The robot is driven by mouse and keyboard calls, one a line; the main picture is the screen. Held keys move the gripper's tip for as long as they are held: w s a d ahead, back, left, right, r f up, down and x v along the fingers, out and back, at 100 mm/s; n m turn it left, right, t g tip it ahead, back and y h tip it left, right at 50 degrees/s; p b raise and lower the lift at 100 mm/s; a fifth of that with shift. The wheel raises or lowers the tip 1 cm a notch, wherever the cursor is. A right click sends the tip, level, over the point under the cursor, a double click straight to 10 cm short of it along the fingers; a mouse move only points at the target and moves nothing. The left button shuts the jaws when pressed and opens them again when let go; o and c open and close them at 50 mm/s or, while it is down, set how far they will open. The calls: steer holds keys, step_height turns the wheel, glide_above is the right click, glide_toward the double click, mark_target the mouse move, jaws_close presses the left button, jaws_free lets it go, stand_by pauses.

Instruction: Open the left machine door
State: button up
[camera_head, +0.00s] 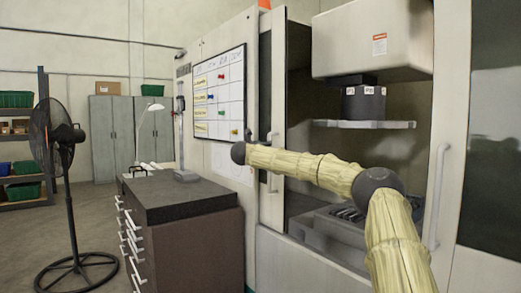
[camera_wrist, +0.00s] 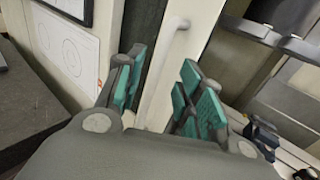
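The left machine door (camera_head: 278,100) is a narrow pale-framed leaf with a dark window, left of the opening that shows the machine's interior. Its pale vertical bar handle (camera_wrist: 163,70) runs between my fingers in the wrist view. Part of the handle shows below my arm in the head view (camera_head: 270,182). My gripper (camera_wrist: 162,82) is open, with teal finger pads on either side of the handle and a visible gap between them. In the head view my gripper is mostly hidden behind my arm's end. I cannot tell whether either pad touches the handle.
The right door's handle (camera_head: 439,197) stands right of the opening. A white spindle housing (camera_head: 375,45) hangs inside above a grey plate (camera_head: 365,124). A dark-topped drawer cabinet (camera_head: 180,203) stands left of the machine. A black fan (camera_head: 60,145) stands farther left.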

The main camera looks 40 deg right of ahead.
steer(key=shift+v, duration=1.55)
